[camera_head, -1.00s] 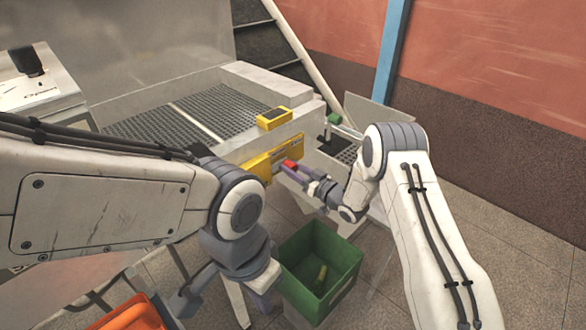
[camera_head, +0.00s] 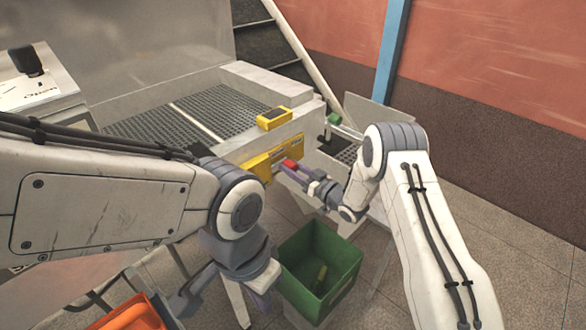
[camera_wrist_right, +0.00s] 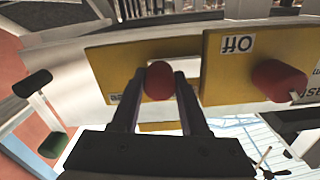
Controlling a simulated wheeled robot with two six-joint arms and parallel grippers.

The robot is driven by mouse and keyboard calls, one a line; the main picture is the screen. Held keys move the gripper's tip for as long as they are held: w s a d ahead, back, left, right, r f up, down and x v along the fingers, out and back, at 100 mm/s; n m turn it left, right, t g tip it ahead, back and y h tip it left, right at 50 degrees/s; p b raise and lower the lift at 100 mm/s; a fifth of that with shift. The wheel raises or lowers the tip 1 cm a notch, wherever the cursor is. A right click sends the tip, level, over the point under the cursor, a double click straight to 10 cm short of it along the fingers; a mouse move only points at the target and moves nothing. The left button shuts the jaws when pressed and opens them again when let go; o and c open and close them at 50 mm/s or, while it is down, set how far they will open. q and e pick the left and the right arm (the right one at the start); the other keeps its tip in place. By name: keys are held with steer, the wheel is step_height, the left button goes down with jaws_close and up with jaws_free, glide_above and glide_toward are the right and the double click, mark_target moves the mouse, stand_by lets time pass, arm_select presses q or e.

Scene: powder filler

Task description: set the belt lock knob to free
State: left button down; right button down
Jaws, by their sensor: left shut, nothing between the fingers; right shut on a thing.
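A red knob (camera_wrist_right: 159,81) sits on a yellow plate (camera_wrist_right: 112,67) in the right wrist view. My right gripper (camera_wrist_right: 160,85) has its fingers on both sides of this knob and is shut on it. The plate's label is mostly hidden by a finger. In the head view the red knob (camera_head: 290,165) and yellow panel (camera_head: 258,166) show on the machine's front, with my right gripper (camera_head: 287,168) at the knob.
A second red knob (camera_wrist_right: 280,80) stands on another yellow plate (camera_wrist_right: 232,85) marked OFF, right of the gripper in the wrist view. An orange bin (camera_head: 130,318) is at lower left.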

steer(key=w+d+b, duration=0.2)
steer(key=shift+w+d+f+b, duration=0.15)
steer(key=shift+w+d+b, duration=0.15)
steer(key=shift+w+d, duration=0.25)
steer(key=shift+r, duration=0.2)
steer(key=shift+d, duration=0.1)
steer(key=shift+c, duration=2.1)
jaws_free()
steer(key=shift+w, duration=0.1)
